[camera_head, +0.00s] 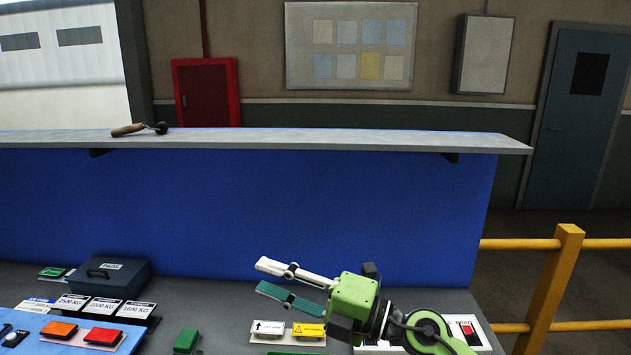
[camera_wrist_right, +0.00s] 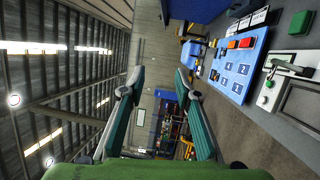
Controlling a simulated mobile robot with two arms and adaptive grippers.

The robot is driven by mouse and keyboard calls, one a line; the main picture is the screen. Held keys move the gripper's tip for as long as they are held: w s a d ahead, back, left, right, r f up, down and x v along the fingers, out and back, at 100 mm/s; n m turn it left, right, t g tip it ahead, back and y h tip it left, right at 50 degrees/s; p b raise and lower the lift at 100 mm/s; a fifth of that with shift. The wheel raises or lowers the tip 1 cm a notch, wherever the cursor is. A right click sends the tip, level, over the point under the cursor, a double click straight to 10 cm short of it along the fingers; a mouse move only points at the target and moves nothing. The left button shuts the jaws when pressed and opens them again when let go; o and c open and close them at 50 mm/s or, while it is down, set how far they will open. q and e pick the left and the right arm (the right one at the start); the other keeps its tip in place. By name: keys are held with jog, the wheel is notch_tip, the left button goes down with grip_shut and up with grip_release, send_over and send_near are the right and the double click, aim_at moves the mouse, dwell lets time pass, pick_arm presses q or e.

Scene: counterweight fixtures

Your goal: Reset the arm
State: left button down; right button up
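My right arm comes in from the lower right in the head view, with a green and black wrist. Its gripper (camera_head: 272,278) points left above the dark bench, in front of the blue panel. Its two fingers, with teal pads, are spread apart with nothing between them. In the right wrist view the same gripper (camera_wrist_right: 160,80) is open and empty, pointing toward the far room. My left gripper is not in view.
The dark bench (camera_head: 225,295) holds a black case (camera_head: 110,278), weight cards (camera_head: 103,308), a blue panel with orange and red buttons (camera_head: 104,337), a green block (camera_head: 187,341) and sign plates (camera_head: 308,331). A grey ledge (camera_head: 300,140) tops the blue backboard (camera_head: 230,210). A yellow railing (camera_head: 552,290) stands at right.

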jog(key=w+d+f+m+t+h, duration=0.2)
jog(key=w+d+m+t+h, duration=0.1)
jog(key=d+m+t+h, duration=1.3)
jog(key=s+d+f+m+g+h, duration=0.2)
jog(key=s+d+f+m+g, duration=0.15)
jog(key=d+f+m, duration=0.35)
jog(key=s+d+f+m+g+h, duration=0.1)
jog(key=s+d+f+m+g, duration=0.2)
jog(key=f+m, duration=0.45)
jog(key=s+d+f+g+y, duration=0.1)
jog(key=s+f+g, duration=0.5)
jog(key=s+f, duration=0.55)
jog(key=s+d+f+g, duration=0.1)
jog(key=s+f+g, duration=0.65)
jog(key=s, duration=0.75)
notch_tip(320, 180, down, 41)
jog(key=s+b, duration=0.2)
jog(key=b, duration=1.1)
jog(key=s+d+f+g+b, duration=0.1)
jog(key=s+f+b, duration=0.3)
jog(key=s+f, duration=0.4)
jog(key=s+d+f+g+b, duration=0.1)
jog(key=s+f+b, duration=0.4)
jog(key=f, duration=1)
jog(key=s, duration=0.3)
jog(key=shift+s+d+f, duration=0.25)
jog(key=shift+d, duration=0.15)
